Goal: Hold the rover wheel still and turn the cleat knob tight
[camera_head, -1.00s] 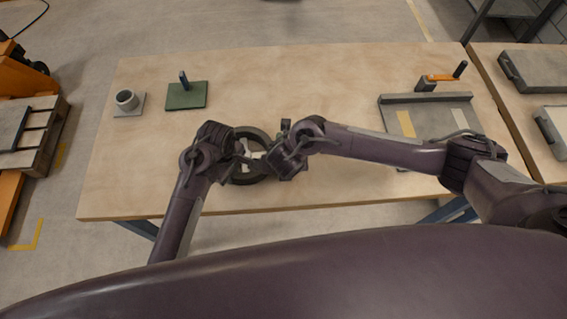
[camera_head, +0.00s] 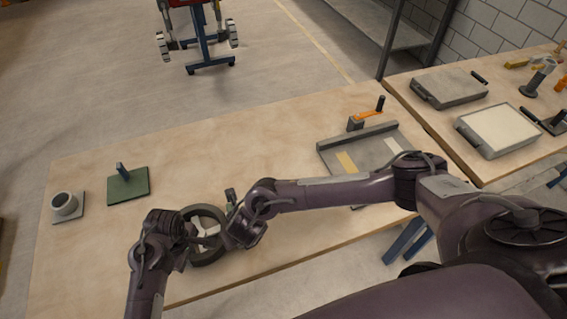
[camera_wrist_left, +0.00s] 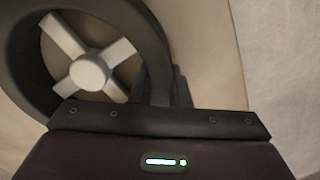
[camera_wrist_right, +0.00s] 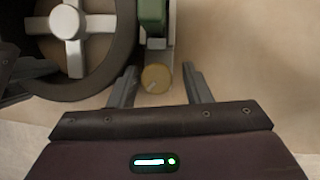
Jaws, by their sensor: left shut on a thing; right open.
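The rover wheel (camera_head: 207,258) is a dark ring with pale spokes, lying near the table's front edge. It also shows in the left wrist view (camera_wrist_left: 24,78), with a pale hub and spokes. My left gripper (camera_head: 188,244) is shut on the wheel's rim; its fingers (camera_wrist_left: 162,88) overlap the dark rim. The cleat knob (camera_wrist_right: 156,78) is a small yellowish disc with a pale mark, below a green and grey fitting (camera_wrist_right: 154,20) beside the wheel. My right gripper (camera_wrist_right: 160,88) is open, one finger on each side of the knob. Contact with the knob cannot be told.
A green plate with a peg (camera_head: 128,186) and a grey cup on a plate (camera_head: 65,206) stand at the table's left. A grey tray (camera_head: 328,160) and an orange-handled clamp (camera_head: 366,115) are at the right. The table's middle back is clear.

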